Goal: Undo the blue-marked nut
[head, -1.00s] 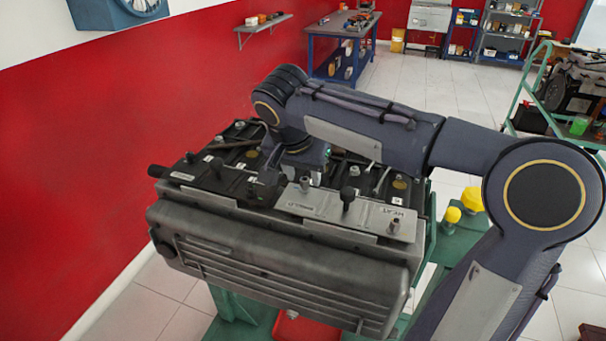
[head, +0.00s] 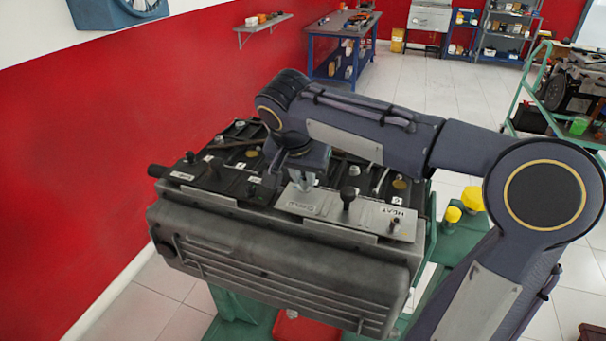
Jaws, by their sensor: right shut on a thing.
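The engine (head: 270,245) stands with its dark top towards me. A pale metal plate (head: 330,207) lies along its near top edge, with a black knob (head: 347,195) and a metal post (head: 394,224) upright on it. My right gripper (head: 303,185) points down at the plate's left part. It is shut on a small upright metal post there, mostly hidden by the fingers. My right arm hides part of the engine top behind. I cannot make out a blue mark on any nut. My left gripper is not in view.
A black handle (head: 160,171) sticks out at the engine's left end. Yellow knobs (head: 472,199) stand on the green stand (head: 450,240) at the right. A red tray (head: 300,327) sits below the engine. A blue workbench (head: 345,60) is far behind.

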